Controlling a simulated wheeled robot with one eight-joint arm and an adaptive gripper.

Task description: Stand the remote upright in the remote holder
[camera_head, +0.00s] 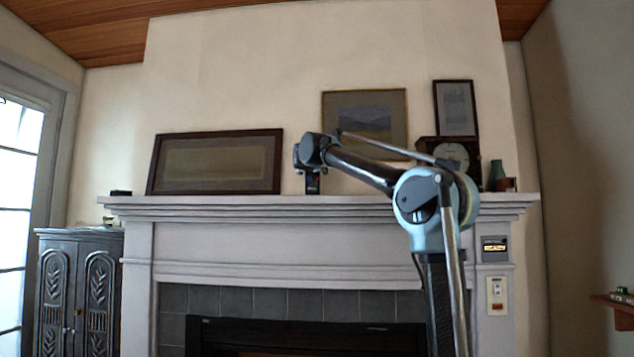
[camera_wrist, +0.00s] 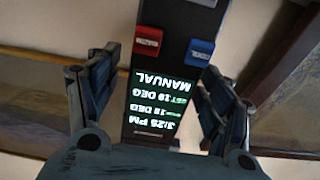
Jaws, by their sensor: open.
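In the wrist view the remote (camera_wrist: 155,92) is a black slab with a red button, a blue button and a lit display with green and white text. It lies between the two fingers of my gripper (camera_wrist: 160,75), which are open with a gap on each side. In the head view my gripper (camera_head: 312,182) points down just above the mantel, right of the large framed picture; the remote there is too dark and small to tell apart from it. I cannot identify the remote holder for sure; a small black box (camera_head: 121,193) sits on the mantel's left end.
The mantel (camera_head: 230,207) carries a wide framed picture (camera_head: 216,163) at left and another (camera_head: 365,122) behind my arm. A clock (camera_head: 452,154), a small frame (camera_head: 455,107) and a green vase (camera_head: 497,175) stand at right. A dark cabinet (camera_head: 79,290) stands at left.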

